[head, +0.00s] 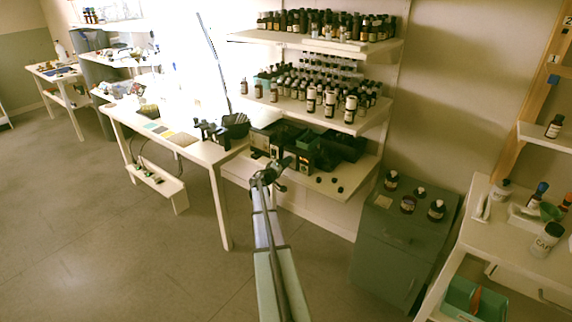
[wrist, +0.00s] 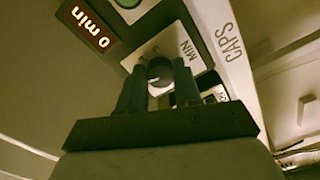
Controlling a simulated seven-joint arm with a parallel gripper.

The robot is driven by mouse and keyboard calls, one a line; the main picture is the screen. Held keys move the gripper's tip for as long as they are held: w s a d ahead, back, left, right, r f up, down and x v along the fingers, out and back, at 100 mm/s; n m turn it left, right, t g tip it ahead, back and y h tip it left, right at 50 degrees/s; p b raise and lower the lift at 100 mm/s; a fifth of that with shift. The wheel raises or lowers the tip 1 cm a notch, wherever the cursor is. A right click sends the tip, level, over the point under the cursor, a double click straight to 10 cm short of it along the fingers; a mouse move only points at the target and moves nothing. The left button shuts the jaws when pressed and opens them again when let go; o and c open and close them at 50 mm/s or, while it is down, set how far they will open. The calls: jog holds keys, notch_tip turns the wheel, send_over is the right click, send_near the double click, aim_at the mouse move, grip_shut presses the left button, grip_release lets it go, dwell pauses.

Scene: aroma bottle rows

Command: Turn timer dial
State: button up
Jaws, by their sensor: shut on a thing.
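The timer dial (wrist: 160,76) is a small round dark knob with a pale mark, on a white panel (wrist: 188,48) lettered MIN in the wrist view. My gripper (wrist: 158,66) has its two dark fingers on either side of the dial and is shut on it. In the head view my gripper (head: 275,168) reaches the lowest shelf board, among dark devices; the dial itself is hidden there.
In the head view, dark bins (head: 342,147) stand right of my gripper, and small black caps (head: 340,190) lie on the board. Shelves above hold rows of bottles (head: 310,100). A grey cabinet (head: 400,245) stands to the right.

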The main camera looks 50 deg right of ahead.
jog(key=m, duration=0.5)
jog(key=shift+f+m, duration=0.1)
jog(key=shift+m, duration=0.2)
jog(key=m, duration=0.4)
jog(key=shift+w+m, duration=0.1)
jog(key=shift+m, duration=0.3)
jog(key=o, duration=1)
jog(key=shift+o, duration=0.2)
jog(key=shift+a, duration=0.15)
jog(key=a, duration=1.3)
jog(key=shift+a, duration=0.3)
